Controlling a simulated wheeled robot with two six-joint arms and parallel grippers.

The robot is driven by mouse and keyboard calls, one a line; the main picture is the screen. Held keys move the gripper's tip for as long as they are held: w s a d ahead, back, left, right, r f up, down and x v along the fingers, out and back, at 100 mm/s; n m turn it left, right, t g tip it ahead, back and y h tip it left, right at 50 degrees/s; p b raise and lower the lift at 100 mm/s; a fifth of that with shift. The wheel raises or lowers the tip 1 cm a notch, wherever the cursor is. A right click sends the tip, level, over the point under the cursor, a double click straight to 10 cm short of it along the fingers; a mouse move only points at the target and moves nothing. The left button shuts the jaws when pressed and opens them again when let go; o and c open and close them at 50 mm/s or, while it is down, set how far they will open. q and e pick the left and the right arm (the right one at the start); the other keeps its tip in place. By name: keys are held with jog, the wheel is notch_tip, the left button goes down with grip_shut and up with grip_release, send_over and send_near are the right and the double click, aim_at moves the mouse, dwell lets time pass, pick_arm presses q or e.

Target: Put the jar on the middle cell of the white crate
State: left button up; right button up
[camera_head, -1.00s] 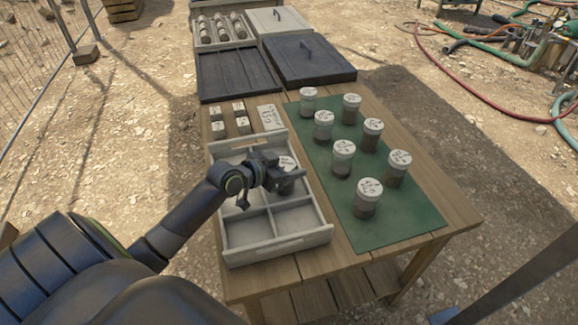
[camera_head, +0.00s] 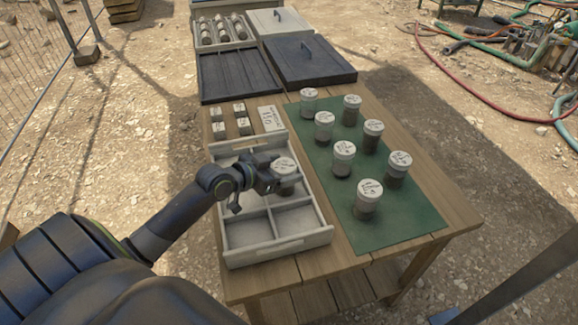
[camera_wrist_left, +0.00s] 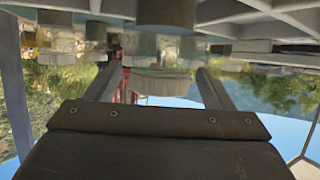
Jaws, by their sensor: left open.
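The white crate (camera_head: 276,248) stands on the wooden table, divided into cells in two columns. A jar with a white lid (camera_head: 284,164) and dark lower part stands upright in the right cell of the crate's middle row. My left gripper (camera_head: 273,183) is open just left of this jar, and partly hides its side. In the left wrist view the two fingers (camera_wrist_left: 160,82) are apart, with a pale, round, jar-like shape beyond them. Whether the fingers still touch the jar is hard to tell. My right gripper is not in view.
Several white-lidded jars stand on the green mat (camera_head: 402,225) right of the crate. Small blocks (camera_head: 243,126) and a marked card (camera_head: 270,117) lie behind the crate. The crate's front cells are empty.

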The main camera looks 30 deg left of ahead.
pick_arm(q)
jog(key=p+v, duration=0.1)
jog(key=v, duration=0.8)
jog(key=shift+s, duration=0.2)
